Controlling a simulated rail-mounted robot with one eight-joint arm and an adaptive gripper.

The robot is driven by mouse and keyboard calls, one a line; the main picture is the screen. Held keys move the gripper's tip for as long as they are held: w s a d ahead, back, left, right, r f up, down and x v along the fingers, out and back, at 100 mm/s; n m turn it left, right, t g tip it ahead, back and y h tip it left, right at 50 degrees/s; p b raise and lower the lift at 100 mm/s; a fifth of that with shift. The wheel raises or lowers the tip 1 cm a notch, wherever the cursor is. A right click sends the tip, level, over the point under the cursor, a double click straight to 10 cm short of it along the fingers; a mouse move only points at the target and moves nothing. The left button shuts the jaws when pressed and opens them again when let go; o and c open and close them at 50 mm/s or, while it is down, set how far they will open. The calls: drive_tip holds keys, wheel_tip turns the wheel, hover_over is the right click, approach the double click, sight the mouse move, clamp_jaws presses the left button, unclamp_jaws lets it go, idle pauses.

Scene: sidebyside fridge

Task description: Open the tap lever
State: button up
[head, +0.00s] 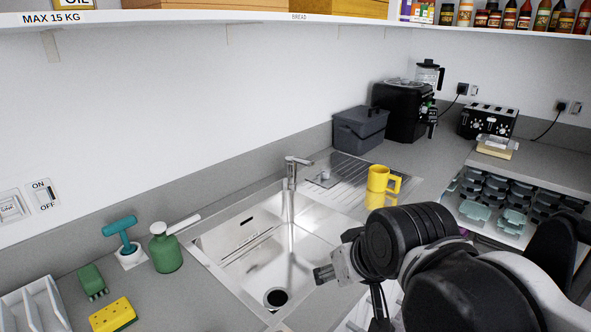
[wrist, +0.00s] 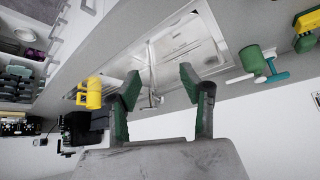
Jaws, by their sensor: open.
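The silver tap (head: 291,176) stands upright at the back edge of the steel sink (head: 238,238). Its short lever (head: 301,160) sits on top and points right in the head view. In the wrist view the tap (wrist: 151,75) shows beyond my fingers, in the gap between them. My gripper (head: 324,273) is over the right front part of the sink, in front of the tap and apart from it. In the wrist view my gripper (wrist: 159,82) has its two green-padded fingers spread, with nothing held.
A yellow mug (head: 380,180) stands on the drainer right of the tap. A green bottle (head: 166,250), a teal-handled brush (head: 122,235) and a yellow sponge (head: 113,314) are left of the sink. A shelf (head: 250,17) overhangs the counter. The space above the sink is clear.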

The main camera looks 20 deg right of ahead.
sight(293, 158)
drive_tip(key=w+d+r+n+t+y+b, duration=0.1)
drive_tip(key=w+r+n+y+b, duration=0.15)
drive_tip(key=w, duration=1.35)
drive_tip(key=w+d+r+n+t+y+b, duration=0.1)
drive_tip(key=w+y, duration=0.2)
drive_tip(key=w, duration=1.4)
drive_tip(key=w+d+f+n+t+y+b, duration=0.1)
drive_tip(key=w+d+f+t+y+b, duration=0.15)
drive_tip(key=w+d+f, duration=0.6)
drive_tip(key=w+d+f+n+t+y+b, duration=0.15)
drive_tip(key=w+d+f+t, duration=0.3)
drive_tip(key=w+d, duration=0.65)
drive_tip(key=shift+g+h, duration=0.25)
drive_tip(key=shift+g, duration=0.25)
drive_tip(key=p+x, duration=0.1)
drive_tip(key=x, duration=1.4)
drive_tip(key=shift+a, duration=0.3)
drive_tip(key=shift+c, duration=0.4)
clamp_jaws()
